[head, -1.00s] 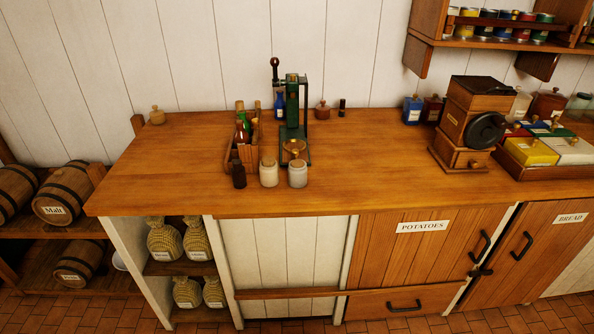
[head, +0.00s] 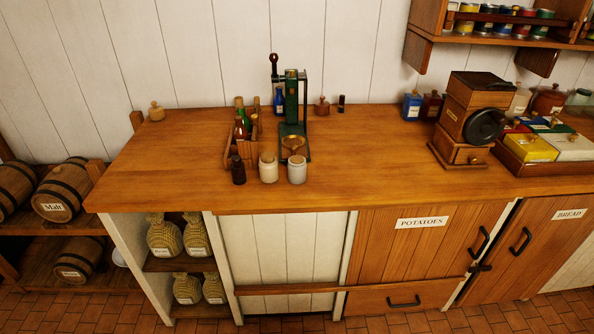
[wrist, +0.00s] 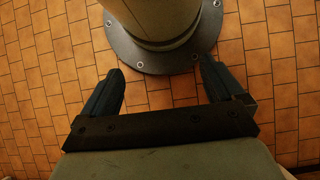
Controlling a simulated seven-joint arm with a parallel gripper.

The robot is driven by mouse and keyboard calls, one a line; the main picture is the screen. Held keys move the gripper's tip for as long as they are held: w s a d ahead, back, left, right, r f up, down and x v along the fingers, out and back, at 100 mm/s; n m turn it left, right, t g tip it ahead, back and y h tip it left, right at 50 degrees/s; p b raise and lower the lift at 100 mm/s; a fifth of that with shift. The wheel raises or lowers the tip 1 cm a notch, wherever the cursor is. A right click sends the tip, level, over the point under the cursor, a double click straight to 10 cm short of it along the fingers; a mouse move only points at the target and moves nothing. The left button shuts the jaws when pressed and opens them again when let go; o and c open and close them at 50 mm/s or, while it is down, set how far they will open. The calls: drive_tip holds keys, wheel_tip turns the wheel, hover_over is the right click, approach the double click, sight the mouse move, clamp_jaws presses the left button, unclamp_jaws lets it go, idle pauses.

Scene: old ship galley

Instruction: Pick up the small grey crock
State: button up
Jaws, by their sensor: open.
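Two small corked crocks stand side by side near the front of the wooden counter (head: 380,180) in the head view. The right one (head: 297,173) looks pale grey and best fits the small grey crock. The left one (head: 268,172) looks creamier. They stand upright with a narrow gap between them. My gripper (wrist: 160,68) shows only in the wrist view, with its dark fingers spread wide and nothing between them. It is over the tiled floor, away from the crocks, which the wrist view does not show.
A dark bottle (head: 237,170) stands left of the crocks. Behind are a wooden bottle crate (head: 232,154) and a green press (head: 292,110). A coffee grinder (head: 472,115) stands right.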

drive_tip(key=w+r+m+t, duration=0.25)
drive_tip(key=w+r, duration=0.45)
drive_tip(key=w, duration=0.6)
wheel_tip(320, 180, up, 58)
drive_tip(key=m+t, duration=0.4)
drive_tip(key=m, duration=1.4)
hover_over(296, 160)
drive_tip(key=shift+f, duration=0.2)
wheel_tip(296, 160, down, 7)
drive_tip(key=shift+f, duration=0.1)
drive_tip(key=shift+w+d+f, duration=0.1)
drive_tip(key=shift+w+f, duration=0.05)
drive_tip(key=shift+f, duration=1.45)
drive_tip(key=shift+w+f, duration=0.15)
drive_tip(key=shift+f, duration=1.4)
drive_tip(key=c, duration=1.4)
